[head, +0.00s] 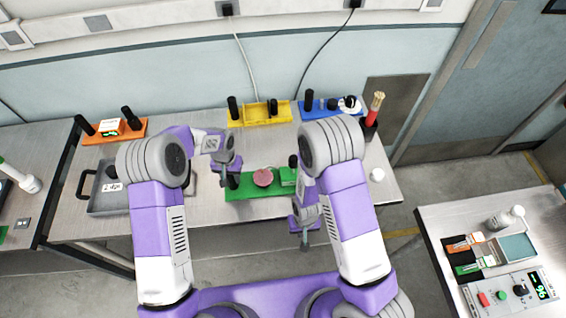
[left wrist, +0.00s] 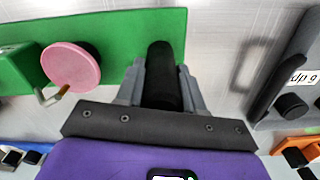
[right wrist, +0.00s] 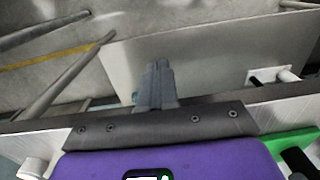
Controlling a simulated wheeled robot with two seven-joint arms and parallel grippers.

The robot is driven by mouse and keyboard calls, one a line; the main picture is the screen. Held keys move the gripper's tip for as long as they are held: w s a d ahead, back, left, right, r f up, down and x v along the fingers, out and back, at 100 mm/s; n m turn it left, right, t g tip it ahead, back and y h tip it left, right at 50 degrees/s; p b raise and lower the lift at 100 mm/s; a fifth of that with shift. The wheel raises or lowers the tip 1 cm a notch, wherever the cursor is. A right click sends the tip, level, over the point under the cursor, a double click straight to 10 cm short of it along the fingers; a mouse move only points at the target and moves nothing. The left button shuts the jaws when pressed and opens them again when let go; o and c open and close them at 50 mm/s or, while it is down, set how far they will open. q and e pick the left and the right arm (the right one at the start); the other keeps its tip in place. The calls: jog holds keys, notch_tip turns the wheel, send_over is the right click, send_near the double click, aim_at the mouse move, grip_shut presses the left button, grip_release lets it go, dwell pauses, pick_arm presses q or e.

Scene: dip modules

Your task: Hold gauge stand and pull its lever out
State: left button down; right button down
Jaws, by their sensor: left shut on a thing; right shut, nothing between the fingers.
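The green gauge stand (head: 250,186) lies near the table's front edge, with a pink round disc (head: 263,177) on it. A black post (head: 292,161) stands at its right end. In the left wrist view, a small bent metal lever with an orange-brown tip (left wrist: 53,95) sits beside the pink disc (left wrist: 71,66). My left gripper (head: 233,176) is shut around the black post (left wrist: 161,75) at the stand's left end. My right gripper (head: 304,242) is shut and empty, pointing down in front of the table edge, apart from the stand. My right arm partly covers the stand's right end.
A grey tray (head: 98,207) stands left of the stand. Yellow (head: 258,121), blue (head: 318,113) and orange (head: 91,138) modules line the back. A dark cup with sticks (head: 370,128) and a white round thing (head: 377,175) stand right. A second table (head: 440,232) is at far right.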

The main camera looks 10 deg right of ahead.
jog(key=w+a+r+n+t+h, duration=0.1)
jog(key=w+r+h, duration=0.1)
jog(key=w+r, duration=0.25)
jog(key=t+h, duration=0.3)
jog(key=t, duration=0.2)
send_near(293, 166)
jog(key=s+a+r, duration=0.2)
jog(key=a+r, duration=0.1)
jog(key=a, duration=0.4)
jog(key=shift+w+f+n, duration=0.1)
jog(key=shift+w+n, duration=0.1)
jog(key=shift+n, duration=0.2)
jog(key=shift+f, duration=0.15)
jog(key=shift+w+d+f, duration=1)
jog(key=shift+d+f, duration=0.25)
jog(key=shift+f, duration=0.05)
jog(key=shift+w+d+f, duration=0.95)
jog(key=shift+d+f, duration=0.3)
jog(key=shift+f, duration=0.05)
jog(key=shift+w+d+f, duration=1)
jog(key=shift+d+f, duration=0.25)
jog(key=shift+f, duration=0.05)
jog(key=shift+y, duration=0.3)
